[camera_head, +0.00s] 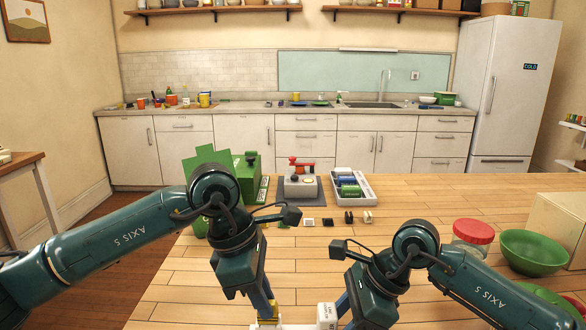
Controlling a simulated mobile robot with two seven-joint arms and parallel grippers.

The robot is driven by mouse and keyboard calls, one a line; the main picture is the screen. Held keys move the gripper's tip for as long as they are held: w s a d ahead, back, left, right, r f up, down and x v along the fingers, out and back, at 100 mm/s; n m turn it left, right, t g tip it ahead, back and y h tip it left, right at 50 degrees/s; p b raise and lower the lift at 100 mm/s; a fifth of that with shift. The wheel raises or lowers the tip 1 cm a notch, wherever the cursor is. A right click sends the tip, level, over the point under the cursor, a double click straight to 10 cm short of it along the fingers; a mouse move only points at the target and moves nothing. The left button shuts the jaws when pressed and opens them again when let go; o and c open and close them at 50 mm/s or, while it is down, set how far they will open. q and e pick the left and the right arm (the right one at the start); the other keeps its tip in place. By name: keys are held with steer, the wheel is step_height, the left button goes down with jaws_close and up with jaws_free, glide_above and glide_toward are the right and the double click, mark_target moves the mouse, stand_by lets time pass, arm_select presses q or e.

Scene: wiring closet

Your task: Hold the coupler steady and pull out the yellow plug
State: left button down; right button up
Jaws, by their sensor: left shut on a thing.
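My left gripper (267,312) points down at the bottom edge of the head view and is shut on a small yellow piece (274,312), which looks like the yellow plug. My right gripper (338,308) points down just to the right, beside a small white block (327,316) that may be the coupler. The picture's bottom edge cuts off the fingertips and the lower parts of these things. I cannot tell whether the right gripper is open or shut, or whether plug and block touch.
The wooden table (200,290) has a grey mat (313,199) with a red-topped device, a white tray (369,194), a green box (247,180) and several small pieces towards the back. A red-lidded jar (473,232) and green bowl (533,252) stand right.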

arm_select(q)
steer(key=shift+r, duration=0.2)
stand_by(0.5)
steer(key=shift+r, duration=0.3)
steer(key=shift+r, duration=0.2)
steer(key=shift+r, duration=2.3)
arm_select(e)
steer(key=o, duration=1.2)
steer(key=shift+c, duration=0.2)
steer(key=v, duration=1.2)
